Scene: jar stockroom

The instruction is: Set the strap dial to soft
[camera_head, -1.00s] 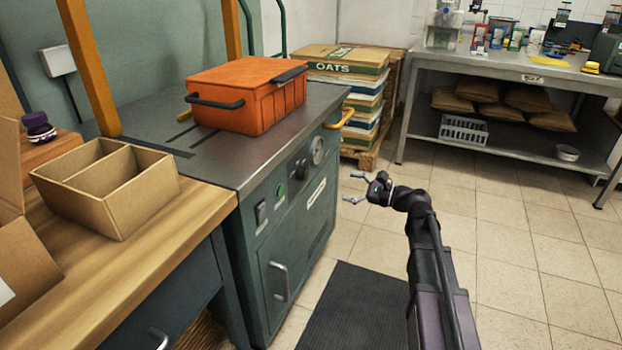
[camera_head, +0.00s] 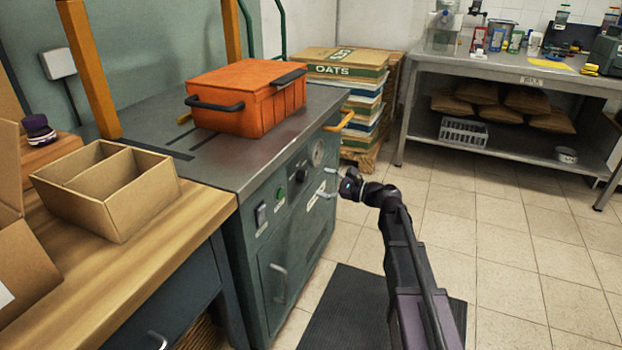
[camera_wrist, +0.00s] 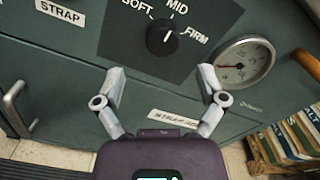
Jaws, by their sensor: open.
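The strap dial is a black round knob (camera_wrist: 162,38) on a dark panel, with SOFT at its left, MID above and FIRM at its right in the wrist view. A small pale mark shows on the knob's upper right side; I cannot tell exactly which label it meets. In the head view the knob (camera_head: 302,175) sits on the front of the green strapping machine (camera_head: 290,240). My gripper (camera_head: 326,182) is open and empty in front of that panel. In the wrist view its fingertips (camera_wrist: 161,72) are spread wide, below the knob and apart from it.
An orange crate (camera_head: 245,100) stands on the machine. Oats boxes (camera_head: 345,65) are stacked behind. The tiled floor at right is clear.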

